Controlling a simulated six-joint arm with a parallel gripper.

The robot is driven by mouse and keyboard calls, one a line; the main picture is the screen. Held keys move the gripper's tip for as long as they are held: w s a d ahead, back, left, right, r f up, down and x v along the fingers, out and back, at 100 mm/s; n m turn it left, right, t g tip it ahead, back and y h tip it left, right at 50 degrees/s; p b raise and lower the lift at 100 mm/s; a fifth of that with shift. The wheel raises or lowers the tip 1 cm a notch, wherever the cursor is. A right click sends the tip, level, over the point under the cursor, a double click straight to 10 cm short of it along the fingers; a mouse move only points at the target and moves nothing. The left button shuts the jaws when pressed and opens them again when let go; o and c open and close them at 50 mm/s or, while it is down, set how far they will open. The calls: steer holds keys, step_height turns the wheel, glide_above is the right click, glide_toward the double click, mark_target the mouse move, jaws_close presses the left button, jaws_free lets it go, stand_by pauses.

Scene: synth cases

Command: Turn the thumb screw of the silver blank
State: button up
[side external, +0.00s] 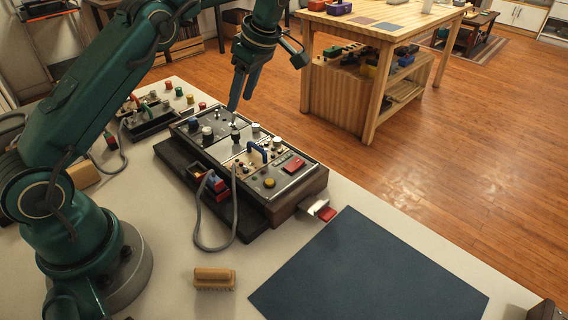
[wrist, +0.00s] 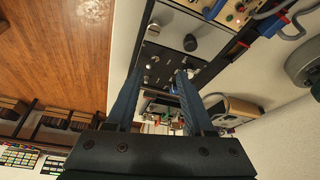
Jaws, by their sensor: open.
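A long case of panels (side external: 316,183) lies on the bench, with knobs, a blue handle and a red block on its face. Which one is the thumb screw is too small to tell. My gripper (side external: 240,102) points down above the case, open and empty; its two blue fingers also show in the wrist view (wrist: 158,75).
A black knob (side external: 235,135) and a pale knob (side external: 255,128) stand up close by. A grey cable (side external: 198,218) loops in front of the case. A brush (side external: 214,278) and a dark blue mat (side external: 370,270) lie on the bench. A box with coloured buttons (side external: 152,122) stands behind left.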

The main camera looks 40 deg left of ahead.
steer(key=s+a+r, duration=0.5)
steer(key=a, duration=0.1)
steer(key=shift+s+a, duration=0.25)
steer(key=shift+a, duration=0.05)
steer(key=s+d+r+m+t, duration=0.4)
steer(key=s+d+r+m, duration=0.15)
steer(key=d+r, duration=0.3)
steer(key=s+d+f+m+t+h, duration=0.2)
steer(key=s+d+f+m+h, duration=0.2)
steer(key=s+d+f+m, duration=0.5)
steer(key=d+m, duration=0.1)
steer(key=m, duration=0.5)
steer(key=shift+s+d+m+t, duration=0.15)
steer(key=shift+s+m+t, duration=0.15)
steer(key=shift+m+t, duration=0.1)
